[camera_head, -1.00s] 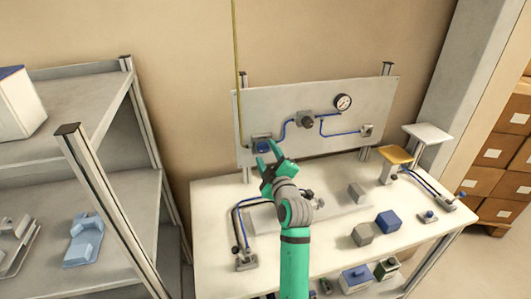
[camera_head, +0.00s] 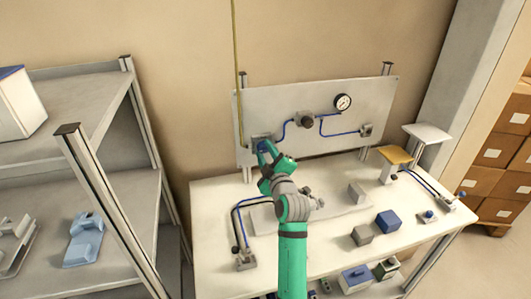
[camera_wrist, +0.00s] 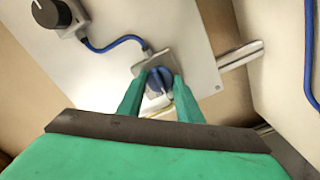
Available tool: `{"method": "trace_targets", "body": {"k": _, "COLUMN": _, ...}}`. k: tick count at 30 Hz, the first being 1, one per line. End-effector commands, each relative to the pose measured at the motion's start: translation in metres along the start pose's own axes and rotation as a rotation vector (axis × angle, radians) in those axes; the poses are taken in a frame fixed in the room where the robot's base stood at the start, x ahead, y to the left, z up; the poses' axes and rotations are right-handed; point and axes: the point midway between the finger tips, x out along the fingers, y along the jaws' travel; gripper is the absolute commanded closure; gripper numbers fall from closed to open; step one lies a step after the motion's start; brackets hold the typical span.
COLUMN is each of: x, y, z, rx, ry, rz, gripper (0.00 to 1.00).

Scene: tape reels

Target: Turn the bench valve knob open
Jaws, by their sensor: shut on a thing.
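A blue valve knob (camera_wrist: 160,78) sits on a grey square plate at the left end of the upright panel (camera_head: 285,100) behind the bench. My green gripper (camera_head: 263,148) reaches up to it from the front. In the wrist view its two fingers stand on either side of the knob, shut on it. The knob is mostly hidden by the fingers in the head view. The knob's angle is hard to read.
A dark round knob (camera_head: 305,119) and a pressure gauge (camera_head: 343,102) are on the same panel, joined by blue tubing. The white bench (camera_head: 215,200) holds blue and grey blocks at right. A grey shelf (camera_head: 75,98) stands at left, with a narrow gap between.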

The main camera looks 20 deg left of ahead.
Motion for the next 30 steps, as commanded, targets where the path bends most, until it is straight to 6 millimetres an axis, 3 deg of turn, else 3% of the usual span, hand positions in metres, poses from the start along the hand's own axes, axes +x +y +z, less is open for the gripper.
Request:
{"method": "trace_targets", "body": {"k": 8, "x": -0.0002, "y": -0.0004, "z": 0.0017, "rx": 0.153, "ry": -0.003, "rz": 0.000, "gripper": 0.90}}
{"method": "trace_targets", "body": {"k": 30, "x": -0.0003, "y": -0.0018, "z": 0.0019, "rx": 0.849, "ry": -0.004, "rz": -0.001, "gripper": 0.90}}
